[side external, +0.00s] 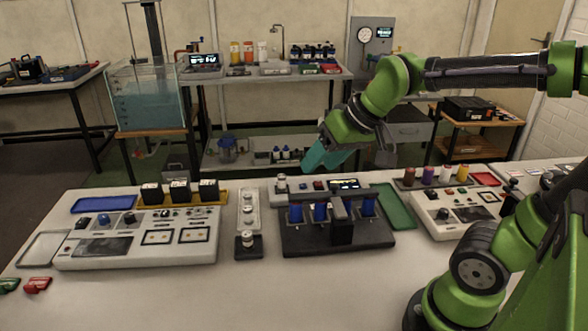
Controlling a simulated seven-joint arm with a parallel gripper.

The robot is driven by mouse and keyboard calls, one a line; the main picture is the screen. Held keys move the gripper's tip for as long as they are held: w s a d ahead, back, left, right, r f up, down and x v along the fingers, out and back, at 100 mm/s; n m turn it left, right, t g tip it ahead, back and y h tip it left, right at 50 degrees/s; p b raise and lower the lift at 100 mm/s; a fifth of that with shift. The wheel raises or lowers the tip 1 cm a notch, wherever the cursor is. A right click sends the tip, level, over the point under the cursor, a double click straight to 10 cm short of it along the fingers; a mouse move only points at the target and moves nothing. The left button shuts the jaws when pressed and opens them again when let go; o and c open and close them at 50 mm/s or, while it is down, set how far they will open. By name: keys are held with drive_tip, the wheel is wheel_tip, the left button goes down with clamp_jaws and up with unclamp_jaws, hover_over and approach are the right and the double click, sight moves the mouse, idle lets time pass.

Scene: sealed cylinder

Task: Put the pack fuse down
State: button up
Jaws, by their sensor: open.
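I cannot make out which item is the pack fuse; nothing that is clearly a fuse shows at this size. My gripper (314,162) has a teal end and hangs at a tilt above the back of the bench, behind the dark cylinder fixture (300,244). It is open, and I see nothing held in it, though its fingers are small and partly turned away. A narrow white holder (249,199) with small metallic round parts stands just left of the fixture.
A white control panel (180,250) with black boxes (180,191) behind it fills the left. A blue tray (103,203) and an empty light tray (42,248) lie there. A green tray (398,208) and another panel (452,213) are on the right.

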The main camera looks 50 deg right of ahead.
drive_tip(key=s+a+f+y, duration=0.1)
drive_tip(key=s+a, duration=0.1)
drive_tip(key=s, duration=0.4)
drive_tip(key=shift+s+a+f+m+t, duration=0.15)
drive_tip(key=shift+s+a+m+t, duration=0.05)
drive_tip(key=shift+a+m+t, duration=0.15)
